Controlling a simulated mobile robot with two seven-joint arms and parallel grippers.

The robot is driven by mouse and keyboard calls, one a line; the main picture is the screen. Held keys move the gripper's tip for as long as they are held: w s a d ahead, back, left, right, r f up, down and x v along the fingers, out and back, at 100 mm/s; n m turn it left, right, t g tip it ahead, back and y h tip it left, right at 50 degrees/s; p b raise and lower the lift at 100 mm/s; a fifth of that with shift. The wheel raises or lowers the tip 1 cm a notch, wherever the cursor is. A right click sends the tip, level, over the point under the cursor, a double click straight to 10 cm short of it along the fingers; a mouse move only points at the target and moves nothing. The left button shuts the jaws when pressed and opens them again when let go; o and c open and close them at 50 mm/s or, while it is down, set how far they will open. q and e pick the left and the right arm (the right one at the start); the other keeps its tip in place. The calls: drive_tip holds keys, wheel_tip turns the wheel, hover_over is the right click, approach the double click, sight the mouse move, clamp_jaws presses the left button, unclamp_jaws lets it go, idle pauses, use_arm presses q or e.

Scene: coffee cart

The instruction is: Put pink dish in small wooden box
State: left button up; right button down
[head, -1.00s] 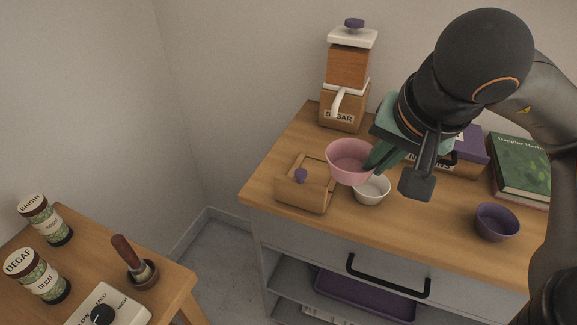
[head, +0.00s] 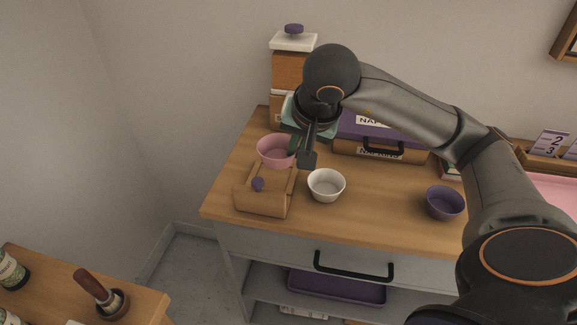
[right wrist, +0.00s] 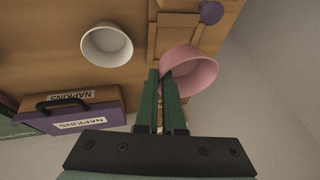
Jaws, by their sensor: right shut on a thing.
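The pink dish (head: 275,152) is held by its rim in my right gripper (head: 299,146), up off the counter. It also shows in the right wrist view (right wrist: 192,72), with the green fingers (right wrist: 161,78) on its wall. The small wooden box (head: 264,204) with a purple knob stands near the counter's left front corner. It also shows in the right wrist view (right wrist: 176,32). The dish overlaps the back end of the box in the picture; the gap between them is hard to tell. My left gripper is not in view.
A white bowl (head: 326,185) stands right of the box and a purple bowl (head: 445,203) farther right. A wooden sugar dispenser (head: 290,70) stands behind the dish. A purple and wooden napkin box (head: 381,150) is at the back. The counter front between the bowls is clear.

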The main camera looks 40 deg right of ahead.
drive_tip(key=x, duration=0.5)
drive_tip(key=shift+w+d+r, duration=0.1)
drive_tip(key=shift+w+r, duration=0.05)
drive_tip(key=shift+w, duration=0.3)
drive_tip(key=f, duration=0.3)
drive_tip(key=shift+w+d+f, duration=0.1)
drive_tip(key=shift+w+d, duration=0.05)
drive_tip(key=shift+w, duration=0.15)
drive_tip(key=shift+f, duration=0.35)
drive_tip(key=shift+f+b, duration=0.1)
drive_tip(key=shift+b, duration=0.25)
drive_tip(key=shift+f, duration=0.15)
drive_tip(key=c, duration=1)
unclamp_jaws()
drive_tip(key=shift+r, duration=0.3)
drive_tip(key=p+v, duration=0.1)
drive_tip(key=v, duration=0.6)
drive_tip(key=shift+r, duration=0.2)
